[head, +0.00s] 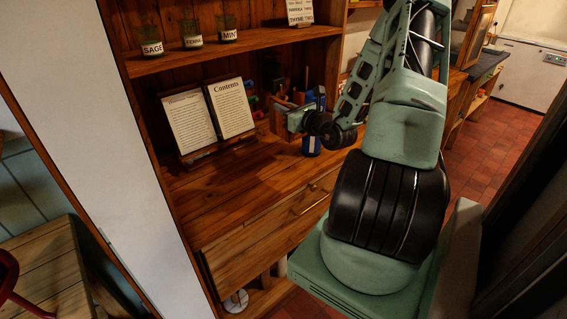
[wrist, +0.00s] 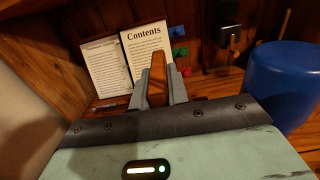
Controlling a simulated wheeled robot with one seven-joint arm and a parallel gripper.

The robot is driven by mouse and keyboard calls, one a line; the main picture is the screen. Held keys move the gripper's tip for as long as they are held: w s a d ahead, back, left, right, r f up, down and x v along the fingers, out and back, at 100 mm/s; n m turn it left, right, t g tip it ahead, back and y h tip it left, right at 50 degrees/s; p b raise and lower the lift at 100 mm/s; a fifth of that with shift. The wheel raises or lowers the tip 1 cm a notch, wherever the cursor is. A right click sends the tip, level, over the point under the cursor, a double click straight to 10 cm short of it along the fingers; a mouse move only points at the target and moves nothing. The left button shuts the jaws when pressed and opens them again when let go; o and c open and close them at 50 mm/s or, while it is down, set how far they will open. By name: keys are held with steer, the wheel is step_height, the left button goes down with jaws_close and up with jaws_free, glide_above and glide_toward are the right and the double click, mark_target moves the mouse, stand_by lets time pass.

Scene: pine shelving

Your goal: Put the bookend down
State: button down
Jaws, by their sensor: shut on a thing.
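The bookend (wrist: 157,80) is an orange-brown wooden piece in the wrist view, upright between the two grey fingers of my gripper (wrist: 160,92). My gripper is shut on it. In the head view my gripper (head: 290,118) reaches in from the right over the wooden counter (head: 225,190), to the right of the open book. The bookend shows there only as a small brown piece (head: 276,119) at the fingers, partly hidden. Its lower part is hidden in the wrist view, and I cannot tell whether it touches the counter.
An open book (head: 232,107) stands on a holder at the back. A blue cylinder (wrist: 283,85) stands right of my gripper. Small coloured objects (wrist: 179,52) are behind. A shelf (head: 230,43) with labelled jars is above. The counter's front left is clear.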

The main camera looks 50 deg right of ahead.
mark_target(284, 138)
steer(key=shift+w+f, duration=0.15)
steer(key=shift+f, duration=0.5)
steer(key=shift+f+p, duration=1)
steer(key=shift+f, duration=3.7)
steer(key=shift+f, duration=0.2)
steer(key=c, duration=1.4)
jaws_free()
steer(key=shift+o, duration=0.2)
steer(key=shift+r, duration=0.1)
